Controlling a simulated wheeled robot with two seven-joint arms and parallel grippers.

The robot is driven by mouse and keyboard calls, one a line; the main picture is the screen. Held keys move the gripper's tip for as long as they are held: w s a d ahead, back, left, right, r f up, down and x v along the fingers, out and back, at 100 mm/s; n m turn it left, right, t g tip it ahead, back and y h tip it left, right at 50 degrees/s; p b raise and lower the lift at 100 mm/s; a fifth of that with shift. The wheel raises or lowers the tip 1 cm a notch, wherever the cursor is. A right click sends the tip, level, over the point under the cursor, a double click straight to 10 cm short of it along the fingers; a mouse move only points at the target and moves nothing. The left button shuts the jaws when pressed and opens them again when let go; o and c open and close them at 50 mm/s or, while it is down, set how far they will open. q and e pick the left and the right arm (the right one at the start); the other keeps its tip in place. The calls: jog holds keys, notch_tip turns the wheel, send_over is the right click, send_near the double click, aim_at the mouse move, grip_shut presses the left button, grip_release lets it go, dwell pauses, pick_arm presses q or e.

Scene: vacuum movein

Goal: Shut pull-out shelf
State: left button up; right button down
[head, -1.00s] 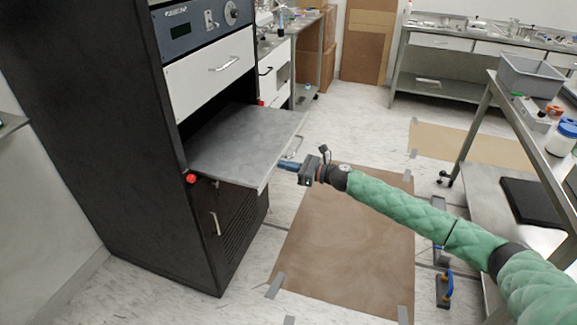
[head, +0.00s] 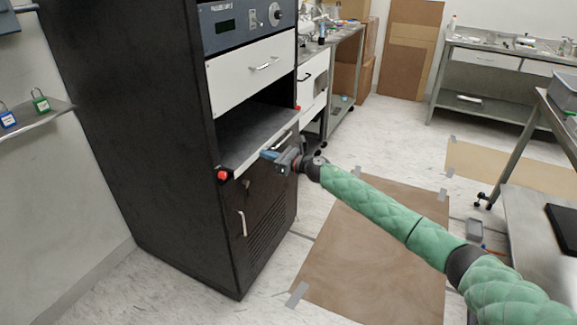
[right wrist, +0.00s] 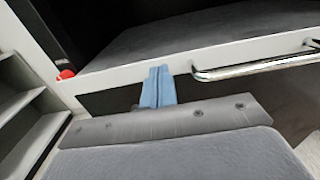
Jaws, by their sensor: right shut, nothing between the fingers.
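The grey pull-out shelf (head: 245,140) sits mostly inside the open bay of the black cabinet (head: 150,150), with its pale front edge a little out from the frame. In the right wrist view the shelf's front edge (right wrist: 135,69) runs across the picture, with its metal bar handle (right wrist: 255,69) to the right. My right gripper (head: 268,155) is shut and empty, its blue fingertips at the front edge, left of the handle. In the right wrist view the blue fingers (right wrist: 157,85) appear to touch the edge. My left gripper is not in view.
Red knobs sit at the bay's left (head: 222,175) and right (head: 298,108). A white drawer (head: 250,70) is above and a lower door (head: 265,205) below. A wall shelf (head: 40,118) holds padlocks at left. Brown floor sheeting (head: 370,250) lies in front.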

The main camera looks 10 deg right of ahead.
aim_at(255, 148)
jog(key=b+x, duration=0.1)
jog(key=x, duration=0.4)
jog(key=shift+r, duration=0.3)
